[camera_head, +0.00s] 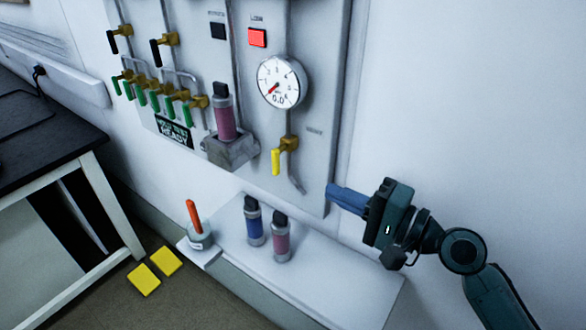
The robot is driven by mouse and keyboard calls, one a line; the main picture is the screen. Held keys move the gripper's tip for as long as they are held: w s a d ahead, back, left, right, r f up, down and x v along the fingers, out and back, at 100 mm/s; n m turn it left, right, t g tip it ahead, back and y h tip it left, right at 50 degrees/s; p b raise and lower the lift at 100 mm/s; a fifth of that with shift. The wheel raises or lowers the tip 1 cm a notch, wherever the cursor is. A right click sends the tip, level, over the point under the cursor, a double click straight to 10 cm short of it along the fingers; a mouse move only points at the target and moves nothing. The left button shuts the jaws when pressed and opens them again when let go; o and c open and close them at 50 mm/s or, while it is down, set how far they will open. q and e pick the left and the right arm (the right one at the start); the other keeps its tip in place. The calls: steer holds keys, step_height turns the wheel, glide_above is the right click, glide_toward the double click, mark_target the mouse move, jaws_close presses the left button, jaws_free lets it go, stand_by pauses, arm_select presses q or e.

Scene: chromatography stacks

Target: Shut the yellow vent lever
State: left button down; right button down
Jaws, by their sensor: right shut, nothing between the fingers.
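The yellow vent lever (276,162) hangs down from a brass valve at the lower right of the grey wall panel (319,150), below the round gauge. A short bent pipe runs down beside it. My right gripper (332,193) comes in from the right, its blue fingers shut and empty. In the picture its fingertips lie at the panel's lower right edge, to the right of the lever and a little lower, apart from it. Whether they touch the panel I cannot tell. My left gripper is not in view.
A white shelf (340,285) below the panel holds a blue bottle (254,226) and a pink bottle (281,240). An orange-handled tool stands in a grey holder (200,238). Another pink bottle (225,122) sits in a panel bracket. Green levers (154,101) line the left. A dark table (40,140) stands left.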

mark_target(279, 169)
arm_select(q)
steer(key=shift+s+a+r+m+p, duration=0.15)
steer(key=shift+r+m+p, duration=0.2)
steer(key=shift+p, duration=0.5)
arm_select(e)
steer(key=x, duration=0.9)
steer(key=shift+w+a, duration=0.25)
steer(key=shift+a, duration=0.05)
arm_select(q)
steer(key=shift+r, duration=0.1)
arm_select(e)
steer(key=shift+f, duration=0.1)
steer(key=shift+f+b, duration=0.25)
steer(key=shift+b, duration=0.75)
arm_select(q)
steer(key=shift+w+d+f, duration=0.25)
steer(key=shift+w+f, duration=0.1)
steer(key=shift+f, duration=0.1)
arm_select(e)
steer(key=shift+r, duration=0.1)
